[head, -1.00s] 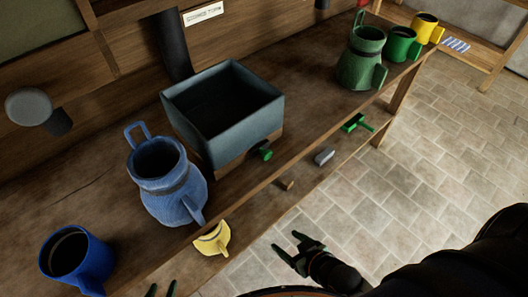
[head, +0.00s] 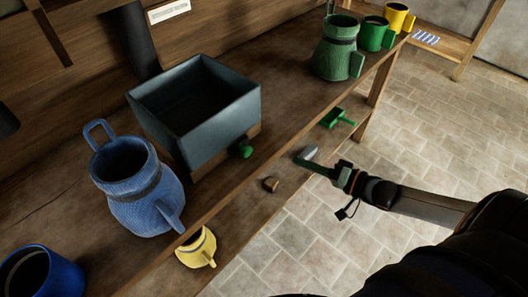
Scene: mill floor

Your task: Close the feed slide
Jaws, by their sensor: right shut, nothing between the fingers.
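A dark grey-blue open-topped box (head: 228,113) stands on the wooden bench on a wooden base. A green knob (head: 246,151) sticks out low at its front, seemingly the handle of the feed slide; the slide itself is hidden, so how far out it is I cannot tell. My right gripper (head: 304,163) comes in from the right with its fingers closed together and empty. It points left, in front of the bench edge and apart from the knob, to the right of it. My left gripper is outside the view.
A small grey block (head: 310,152) shows beside my right fingertips, with a brown peg (head: 271,185), green scoop (head: 333,117) and yellow cup (head: 197,245) along the front. A blue jug (head: 145,200) stands left of the box, a green jug (head: 336,52) right. Tiled floor is clear.

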